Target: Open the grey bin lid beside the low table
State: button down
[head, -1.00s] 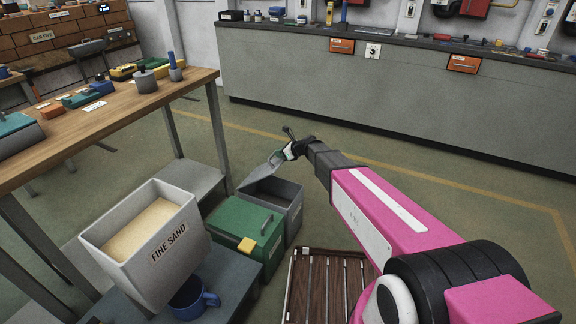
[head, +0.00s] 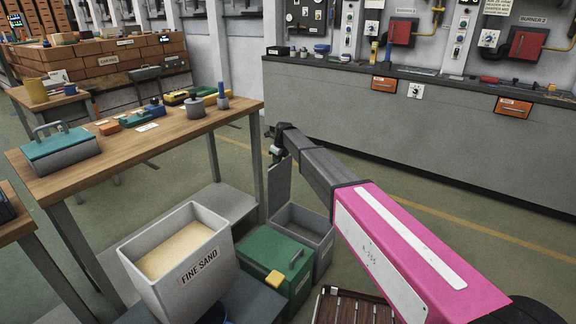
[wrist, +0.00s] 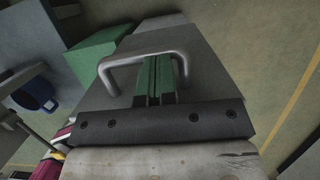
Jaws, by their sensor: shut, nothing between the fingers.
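The grey bin (head: 318,232) stands on the floor beside the green box, and its open top shows in the head view. Its grey lid (head: 280,187) is raised, standing about upright at the bin's far left edge. My gripper (head: 277,150) is at the lid's top. In the wrist view, my gripper's green fingers (wrist: 155,78) are shut together with nothing between them. They lie within the outline of the lid's metal handle (wrist: 145,58), tips by its bar; I cannot tell whether they touch it. The lid surface (wrist: 205,62) lies behind.
The green box (head: 272,258) with a yellow latch is left of the bin. The low table (head: 255,300) carries a fine sand container (head: 190,262). A wooden worktable (head: 150,140) stands at left. A slatted wooden crate (head: 345,308) is in front. Floor behind the bin is clear.

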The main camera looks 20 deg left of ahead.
jog(key=w+a+f, duration=0.1)
jog(key=w+a, duration=0.1)
jog(key=a, duration=0.4)
dwell(0.5)
